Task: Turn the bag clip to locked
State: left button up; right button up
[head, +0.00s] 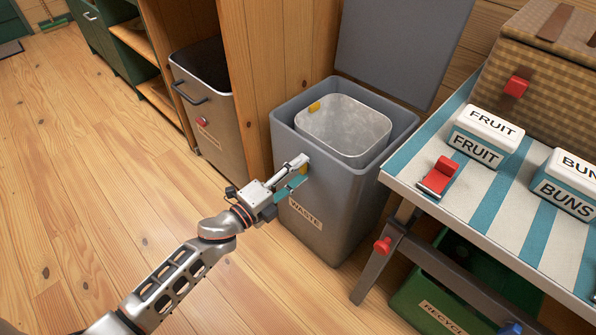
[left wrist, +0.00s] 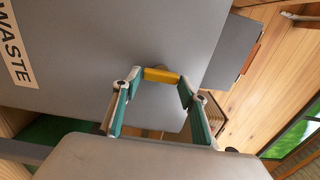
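A grey waste bin (head: 335,215) stands open with a metal inner pail (head: 345,128) inside. A small yellow clip-like piece (head: 303,169) is on the bin's outer front, partly hidden by my left gripper. It also shows in the left wrist view (left wrist: 161,75) as a short bar. A second yellow piece (head: 314,106) sits on the pail's rim. Which one is the bag clip is not marked. My left gripper (head: 300,173) is open, its fingertips on either side of the front yellow piece; contact cannot be told. My right gripper is not in view.
The bin's lid (head: 400,45) stands raised behind it. A striped table (head: 490,195) at right holds fruit (head: 475,152) and buns (head: 565,190) boxes and a red clip (head: 438,176). A green recycling crate (head: 430,305) sits below. The floor at left is clear.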

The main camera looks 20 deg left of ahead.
pick_arm(q)
jog(key=shift+o, duration=0.6)
jog(key=shift+s, duration=0.15)
jog(key=v, duration=1.1)
jog(key=shift+s+a, duration=0.15)
jog(key=shift+s, duration=0.2)
